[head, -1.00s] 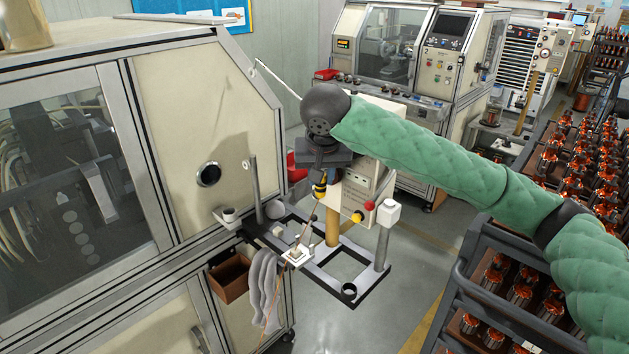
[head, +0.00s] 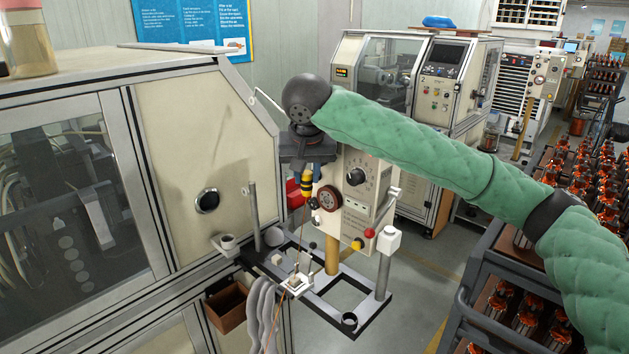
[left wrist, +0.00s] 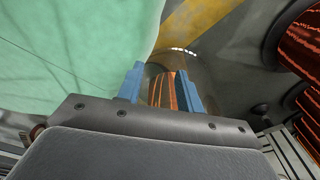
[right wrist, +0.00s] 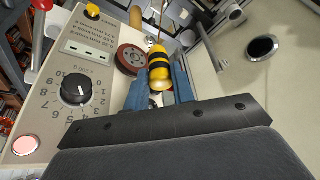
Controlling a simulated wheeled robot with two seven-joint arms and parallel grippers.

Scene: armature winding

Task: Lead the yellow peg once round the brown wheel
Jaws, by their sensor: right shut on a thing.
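The yellow peg (head: 307,184), banded with black, hangs below my right gripper (head: 307,166). In the right wrist view the peg (right wrist: 159,66) sits between the two blue fingers (right wrist: 157,85), which are shut on it. A thin wire runs from the peg down to a small white guide (head: 297,283). The brown wheel (head: 328,199) is on the front of the beige control box, just right of the peg.
The control box (head: 357,213) carries a black dial (head: 356,176) and a red button (head: 369,233). A grey upright post (head: 254,215) and the beige machine (head: 205,140) stand to the left. Racks of copper armatures (head: 580,200) fill the right side.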

